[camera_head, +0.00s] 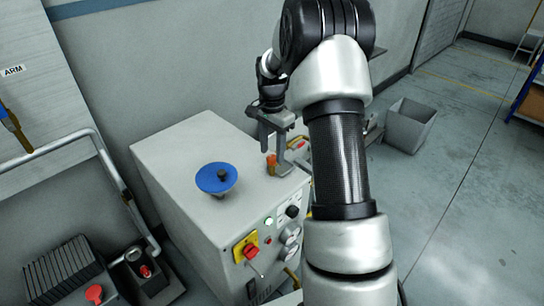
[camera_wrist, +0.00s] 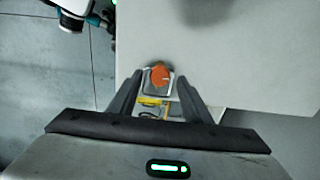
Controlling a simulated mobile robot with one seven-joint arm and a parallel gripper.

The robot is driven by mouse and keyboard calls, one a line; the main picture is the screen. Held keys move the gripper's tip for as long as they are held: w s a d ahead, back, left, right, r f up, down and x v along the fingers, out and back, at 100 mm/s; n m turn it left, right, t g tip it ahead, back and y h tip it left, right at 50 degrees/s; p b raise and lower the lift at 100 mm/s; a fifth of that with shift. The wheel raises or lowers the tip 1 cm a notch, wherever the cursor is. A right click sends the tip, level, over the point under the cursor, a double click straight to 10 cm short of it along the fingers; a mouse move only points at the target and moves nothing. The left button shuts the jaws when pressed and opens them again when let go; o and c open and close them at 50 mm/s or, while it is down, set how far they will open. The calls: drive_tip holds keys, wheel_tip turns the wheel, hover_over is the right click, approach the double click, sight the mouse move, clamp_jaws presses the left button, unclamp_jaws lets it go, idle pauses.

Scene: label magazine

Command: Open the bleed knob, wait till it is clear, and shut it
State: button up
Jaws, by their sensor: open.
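A small orange knob (camera_head: 271,164), perhaps the bleed knob, sits near the top right edge of the light grey cabinet (camera_head: 190,140). In the wrist view the round orange knob (camera_wrist: 160,76) shows between the tips of my gripper (camera_wrist: 158,86), with a grey and yellow part just below it. In the head view my gripper (camera_head: 274,150) points down at the knob's side of the cabinet. Its fingers are apart and hold nothing. Whether a finger touches the knob cannot be told.
A bent grey pipe (camera_head: 95,140) and red-knobbed pedals (camera_head: 95,293) are at left. A grey bin (camera_head: 405,124) stands behind; the right floor is mostly clear.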

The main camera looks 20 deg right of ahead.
drive_tip(key=shift+f, duration=0.9)
drive_tip(key=shift+c, duration=0.6)
drive_tip(key=c, duration=1)
drive_tip(key=shift+o, duration=0.2)
